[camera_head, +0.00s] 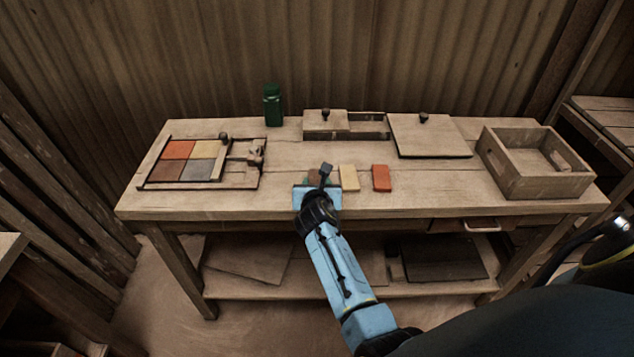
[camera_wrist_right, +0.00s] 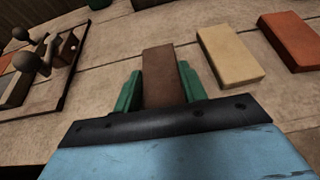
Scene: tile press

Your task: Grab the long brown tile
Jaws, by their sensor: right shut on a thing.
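The long brown tile (camera_wrist_right: 160,78) lies between the two green fingers of my right gripper (camera_wrist_right: 161,90) in the right wrist view. The fingers are shut on its sides. In the head view my right gripper (camera_head: 317,184) is over the front middle of the table, and it mostly hides the brown tile (camera_head: 313,176). A yellow tile (camera_head: 349,178) lies just right of it, and an orange-red tile (camera_head: 382,178) lies further right. In the right wrist view I cannot tell whether the brown tile touches the table. My left gripper is not in view.
A press frame (camera_head: 218,186) with several coloured tiles stands at the left of the table (camera_head: 450,190). A green jar (camera_head: 272,105), a lidded box (camera_head: 325,121) and a flat board (camera_head: 430,137) are at the back. An open wooden crate (camera_head: 545,187) stands at the right.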

